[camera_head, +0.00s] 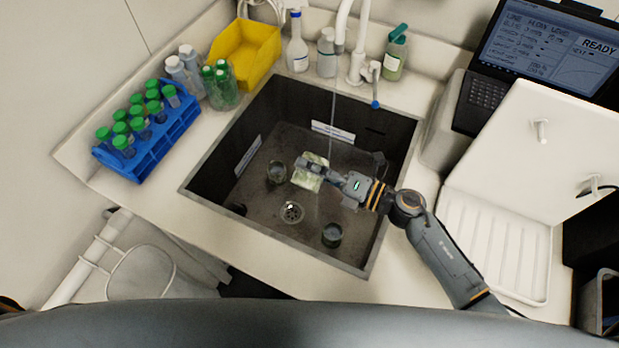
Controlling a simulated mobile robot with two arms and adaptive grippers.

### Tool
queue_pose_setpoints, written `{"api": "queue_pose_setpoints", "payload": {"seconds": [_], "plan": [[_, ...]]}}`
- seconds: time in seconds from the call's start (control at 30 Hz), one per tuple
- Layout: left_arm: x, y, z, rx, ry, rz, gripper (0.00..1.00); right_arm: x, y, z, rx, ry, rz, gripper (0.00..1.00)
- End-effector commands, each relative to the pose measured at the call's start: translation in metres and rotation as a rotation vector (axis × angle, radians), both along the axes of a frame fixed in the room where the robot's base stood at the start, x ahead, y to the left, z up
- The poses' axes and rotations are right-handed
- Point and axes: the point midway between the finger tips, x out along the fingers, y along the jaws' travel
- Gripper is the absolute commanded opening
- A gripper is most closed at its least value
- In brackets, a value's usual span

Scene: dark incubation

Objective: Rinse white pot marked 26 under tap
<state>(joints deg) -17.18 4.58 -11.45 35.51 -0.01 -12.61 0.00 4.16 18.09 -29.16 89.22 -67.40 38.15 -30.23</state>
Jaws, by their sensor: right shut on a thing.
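A whitish-green pot (308,181) is inside the dark sink (283,134); no number can be read on it. My right gripper (306,165) reaches in from the right and is shut on the pot, covering part of it. The white tap (358,66) stands behind the sink. A thin stream of water (332,120) falls from it into the sink, close to the gripper and the pot's right side. I cannot tell whether it strikes the pot. My left gripper is not in view.
Two dark cups (277,172) (332,235) are in the sink near the drain (292,212). A blue tube rack (150,144) and a yellow bin (246,50) stand left. Bottles line the back. A laptop (535,60) and a white drying board (500,235) are right.

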Motion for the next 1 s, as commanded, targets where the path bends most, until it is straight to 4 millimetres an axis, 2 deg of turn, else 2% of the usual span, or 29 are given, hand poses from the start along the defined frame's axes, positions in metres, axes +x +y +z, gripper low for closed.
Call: {"api": "queue_pose_setpoints", "payload": {"seconds": [0.4,1.0], "plan": [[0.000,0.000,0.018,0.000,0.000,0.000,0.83,0.002,-0.001,0.008,0.058,0.133,0.000,0.18],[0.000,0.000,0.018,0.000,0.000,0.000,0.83,0.003,-0.001,0.006,0.067,0.149,0.000,0.18]]}}
